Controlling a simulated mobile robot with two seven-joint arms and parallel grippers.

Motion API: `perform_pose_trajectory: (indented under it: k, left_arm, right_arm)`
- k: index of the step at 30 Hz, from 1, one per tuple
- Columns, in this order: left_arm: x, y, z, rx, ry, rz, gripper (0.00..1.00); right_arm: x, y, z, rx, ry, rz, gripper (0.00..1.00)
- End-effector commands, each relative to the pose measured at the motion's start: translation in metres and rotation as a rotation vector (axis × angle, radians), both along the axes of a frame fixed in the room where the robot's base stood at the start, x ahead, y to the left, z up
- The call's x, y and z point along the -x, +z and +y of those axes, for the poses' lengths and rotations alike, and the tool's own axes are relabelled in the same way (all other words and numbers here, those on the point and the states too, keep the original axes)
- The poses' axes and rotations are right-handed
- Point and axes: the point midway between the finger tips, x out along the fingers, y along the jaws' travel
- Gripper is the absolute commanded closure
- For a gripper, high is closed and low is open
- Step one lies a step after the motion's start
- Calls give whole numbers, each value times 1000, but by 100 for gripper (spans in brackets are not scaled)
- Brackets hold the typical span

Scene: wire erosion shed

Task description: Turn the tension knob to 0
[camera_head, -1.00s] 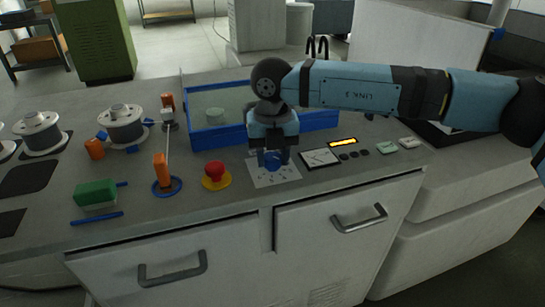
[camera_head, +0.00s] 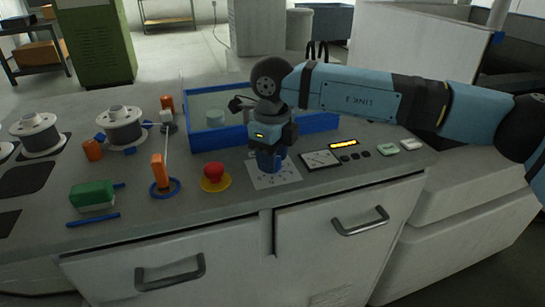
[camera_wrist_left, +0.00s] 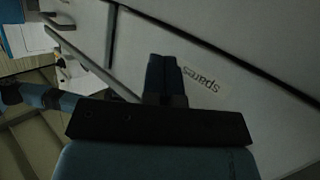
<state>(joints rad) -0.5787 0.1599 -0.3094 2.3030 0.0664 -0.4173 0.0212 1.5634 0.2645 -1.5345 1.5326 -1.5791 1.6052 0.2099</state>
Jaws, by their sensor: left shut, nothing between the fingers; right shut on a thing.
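A white dial plate with dark markings (camera_head: 285,178) lies on the bench top, right of the red stop button. My right gripper (camera_head: 268,165) points down over this plate. Its blue fingers are shut on the tension knob, which they hide, so I cannot read the knob's setting. My left gripper (camera_wrist_left: 164,78) shows only in the left wrist view. It is shut and empty, in front of a pale cabinet front with a "spares" label (camera_wrist_left: 201,79).
A red emergency button on a yellow base (camera_head: 214,177) stands left of the plate. A small gauge panel (camera_head: 321,159) is to its right. A blue-rimmed tray (camera_head: 205,137) lies behind. An orange post (camera_head: 158,172), a green-topped brush (camera_head: 92,194) and wire spools (camera_head: 121,127) are further left.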

Motion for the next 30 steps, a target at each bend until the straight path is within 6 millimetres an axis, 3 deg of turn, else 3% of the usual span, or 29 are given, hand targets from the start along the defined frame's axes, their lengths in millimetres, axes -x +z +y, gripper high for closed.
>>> perform_pose_trajectory:
  k: [13, 30]
  left_arm:
    - [-5, 15, -4, 29, -3, -52, 100]
    - [-6, 18, -9, 47, -14, -77, 100]
  right_arm:
    - [-1, 1, 0, -2, 424, -2, 84]
    - [-1, 1, 0, -1, 965, -2, 84]
